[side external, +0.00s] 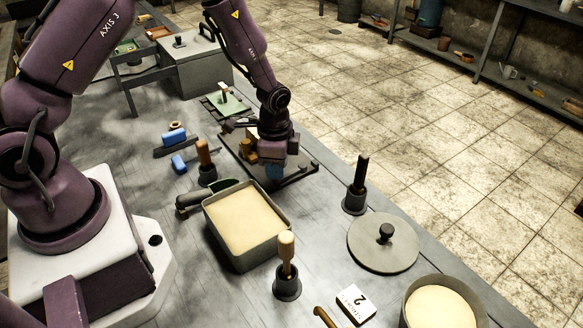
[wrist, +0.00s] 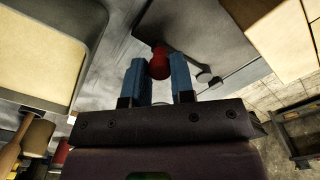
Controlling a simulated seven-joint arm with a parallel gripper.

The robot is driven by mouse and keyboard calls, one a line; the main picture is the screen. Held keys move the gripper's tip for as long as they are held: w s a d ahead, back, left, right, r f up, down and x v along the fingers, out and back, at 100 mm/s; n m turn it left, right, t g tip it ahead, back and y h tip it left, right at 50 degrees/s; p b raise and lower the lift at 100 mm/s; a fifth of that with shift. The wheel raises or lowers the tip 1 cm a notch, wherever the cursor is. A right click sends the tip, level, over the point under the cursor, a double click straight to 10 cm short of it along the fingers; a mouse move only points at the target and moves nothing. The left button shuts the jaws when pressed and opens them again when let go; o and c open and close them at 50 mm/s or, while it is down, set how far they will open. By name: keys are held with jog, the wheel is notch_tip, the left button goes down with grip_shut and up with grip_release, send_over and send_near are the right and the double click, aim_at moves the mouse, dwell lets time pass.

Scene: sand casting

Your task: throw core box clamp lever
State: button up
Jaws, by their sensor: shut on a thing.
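My gripper (side external: 274,172) is low over the dark base plate (side external: 300,176) of what looks like the core box, near the middle of the bench. In the wrist view my two blue fingers (wrist: 160,68) are shut on a red knob (wrist: 159,58), which looks like the end of the clamp lever. A yellowish block (side external: 249,147) stands on the plate just left of my gripper. The knob is hidden in the side view, and the lever's arm and angle cannot be made out.
A sand-filled box (side external: 244,222) stands close in front of the plate. A handled tool in a cup (side external: 206,163) and blue pieces (side external: 180,163) are to the left. A dark tool in a holder (side external: 356,187) and a round lid (side external: 383,243) are to the right.

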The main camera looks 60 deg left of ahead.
jog(key=shift+d+n, duration=0.15)
jog(key=shift+n, duration=0.15)
jog(key=shift+d+n, duration=0.3)
jog(key=shift+n, duration=0.2)
jog(key=shift+d, duration=0.1)
